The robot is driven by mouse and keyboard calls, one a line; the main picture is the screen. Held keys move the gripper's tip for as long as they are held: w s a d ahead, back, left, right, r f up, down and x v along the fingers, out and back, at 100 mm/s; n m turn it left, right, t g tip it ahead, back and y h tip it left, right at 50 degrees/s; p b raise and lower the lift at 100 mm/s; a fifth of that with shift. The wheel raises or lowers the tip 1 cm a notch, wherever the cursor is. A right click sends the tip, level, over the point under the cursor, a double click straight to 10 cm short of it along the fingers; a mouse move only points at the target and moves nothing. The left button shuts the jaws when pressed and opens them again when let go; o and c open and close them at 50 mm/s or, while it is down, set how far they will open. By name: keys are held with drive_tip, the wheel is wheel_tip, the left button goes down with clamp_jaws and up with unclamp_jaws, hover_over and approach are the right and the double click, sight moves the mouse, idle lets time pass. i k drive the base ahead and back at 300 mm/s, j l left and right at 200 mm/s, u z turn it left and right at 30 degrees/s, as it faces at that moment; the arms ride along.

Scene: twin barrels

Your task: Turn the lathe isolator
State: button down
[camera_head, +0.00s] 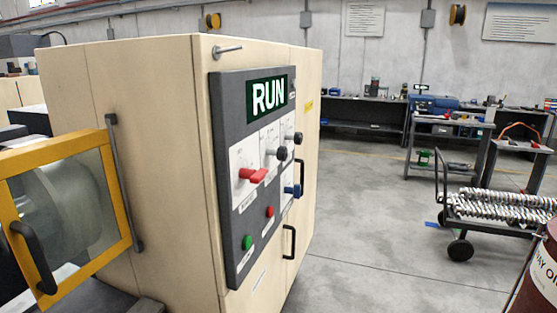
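The lathe's cream cabinet (130,110) stands at left centre. A dark control panel (228,130) on its side has a lit green RUN display (268,94). Below the display is a red rotary handle (252,175) on a white plate, probably the isolator; its label is too small to read. A red button (270,212) and a green button (247,242) sit lower down. My gripper is not in view.
A yellow-framed guard (122,190) with a window is at left. A cart with metal bars (500,206) stands at right, and a dark red barrel (538,285) fills the lower right corner. Workbenches line the back wall. The grey floor (375,240) right of the cabinet is clear.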

sight(255, 176)
drive_tip(key=i+l+u, duration=0.4)
drive_tip(key=l+u, duration=0.15)
drive_tip(key=i+l+u, duration=0.25)
drive_tip(key=l+u, duration=0.55)
drive_tip(key=l, duration=0.2)
drive_tip(key=i, duration=0.05)
